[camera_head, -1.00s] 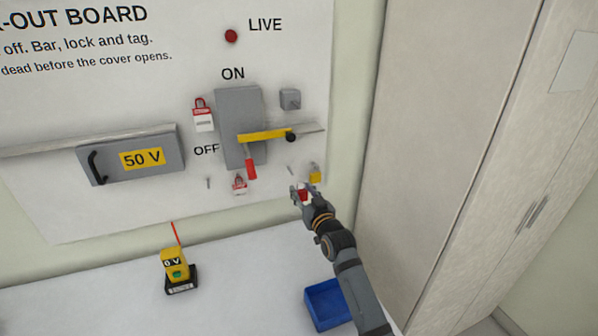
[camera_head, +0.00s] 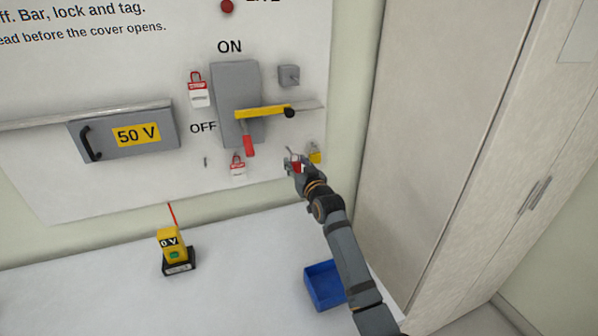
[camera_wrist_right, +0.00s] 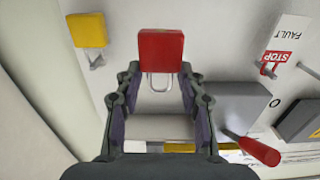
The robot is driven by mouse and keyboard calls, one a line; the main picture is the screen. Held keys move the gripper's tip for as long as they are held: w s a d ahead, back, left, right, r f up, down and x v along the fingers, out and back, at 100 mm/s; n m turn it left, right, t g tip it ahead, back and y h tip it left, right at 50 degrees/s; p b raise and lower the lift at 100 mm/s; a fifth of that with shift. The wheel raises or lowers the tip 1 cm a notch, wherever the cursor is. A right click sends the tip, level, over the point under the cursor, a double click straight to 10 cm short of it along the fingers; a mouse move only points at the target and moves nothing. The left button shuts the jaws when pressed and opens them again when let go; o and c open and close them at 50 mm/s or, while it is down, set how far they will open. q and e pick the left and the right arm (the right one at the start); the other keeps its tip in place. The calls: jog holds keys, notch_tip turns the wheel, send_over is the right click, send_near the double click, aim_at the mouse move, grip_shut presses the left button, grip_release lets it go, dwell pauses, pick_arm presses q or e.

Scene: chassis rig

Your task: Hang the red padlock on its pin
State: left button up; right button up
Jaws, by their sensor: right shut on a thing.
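The red padlock (camera_wrist_right: 161,52) is between the fingertips of my right gripper (camera_wrist_right: 158,72) in the wrist view, its metal shackle pointing back toward the palm. In the head view my right gripper (camera_head: 295,162) is close to the lower right of the board, and only a small red part of the padlock (camera_head: 297,167) shows. My right gripper is shut on the padlock. A thin grey shape, possibly a pin, shows by the fingertips; I cannot tell whether the shackle touches it. My left gripper is not in view.
A yellow padlock (camera_head: 314,153) hangs just right of the gripper. A red-and-white tag (camera_head: 237,166) hangs to its left, below the red switch handle (camera_head: 248,146). A blue bin (camera_head: 323,284) and a yellow meter (camera_head: 173,246) stand on the white bench (camera_head: 240,285).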

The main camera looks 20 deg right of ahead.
jog(key=w+b, duration=0.2)
jog(key=w, duration=0.1)
jog(key=w+b, duration=0.1)
jog(key=shift+w+a+f, duration=0.1)
jog(key=shift+w+f, duration=0.05)
jog(key=shift+f, duration=0.1)
jog(key=shift+w, duration=0.2)
dwell(0.5)
jog(key=o, duration=1.3)
jog(key=shift+s+f, duration=0.1)
